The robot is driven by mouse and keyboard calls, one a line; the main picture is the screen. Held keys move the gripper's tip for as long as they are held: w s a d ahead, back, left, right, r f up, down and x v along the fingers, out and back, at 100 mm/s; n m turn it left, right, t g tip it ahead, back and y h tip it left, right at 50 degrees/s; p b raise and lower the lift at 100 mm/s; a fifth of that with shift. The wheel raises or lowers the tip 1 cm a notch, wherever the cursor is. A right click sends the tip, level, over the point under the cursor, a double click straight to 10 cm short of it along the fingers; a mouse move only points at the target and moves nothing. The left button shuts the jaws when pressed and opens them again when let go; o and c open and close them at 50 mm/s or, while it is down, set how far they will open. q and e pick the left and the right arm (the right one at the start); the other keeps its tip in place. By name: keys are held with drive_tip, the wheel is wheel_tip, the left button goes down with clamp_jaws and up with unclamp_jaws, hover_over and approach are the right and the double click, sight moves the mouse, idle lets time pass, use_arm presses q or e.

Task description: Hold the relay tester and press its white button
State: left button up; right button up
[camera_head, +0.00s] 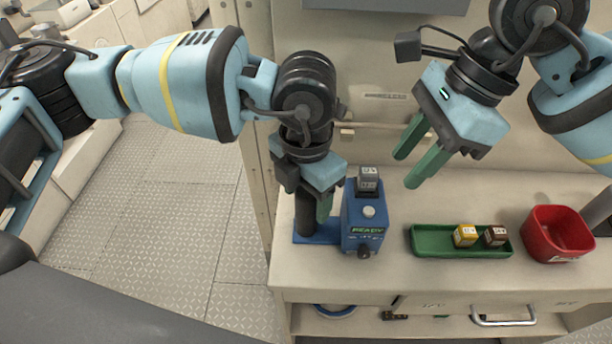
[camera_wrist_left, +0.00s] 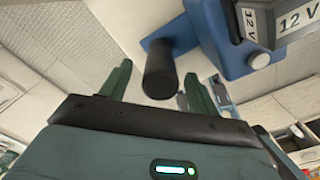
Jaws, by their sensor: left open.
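The blue relay tester (camera_head: 362,226) stands upright on the bench, with a round white button (camera_head: 369,211) on its front and a lit display reading READY. A grey relay (camera_head: 368,181) marked 12 V sits in its top and also shows in the left wrist view (camera_wrist_left: 262,24). A black upright handle (camera_head: 305,217) rises from the tester's blue base, left of the box. My left gripper (camera_wrist_left: 159,88) is open, its green fingers either side of the handle's top; I cannot see contact. My right gripper (camera_head: 405,167) is open and empty, above and right of the tester.
A green tray (camera_head: 432,240) holds a yellow relay (camera_head: 465,235) and a brown relay (camera_head: 495,236). A red bin (camera_head: 552,238) stands right of it. Below the benchtop is a shelf with a few items. The bench behind the tray is clear.

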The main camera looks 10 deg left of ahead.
use_arm(q)
drive_tip(key=shift+f, duration=0.9)
drive_tip(key=c, duration=1.3)
use_arm(e)
clamp_jaws()
idle(0.5)
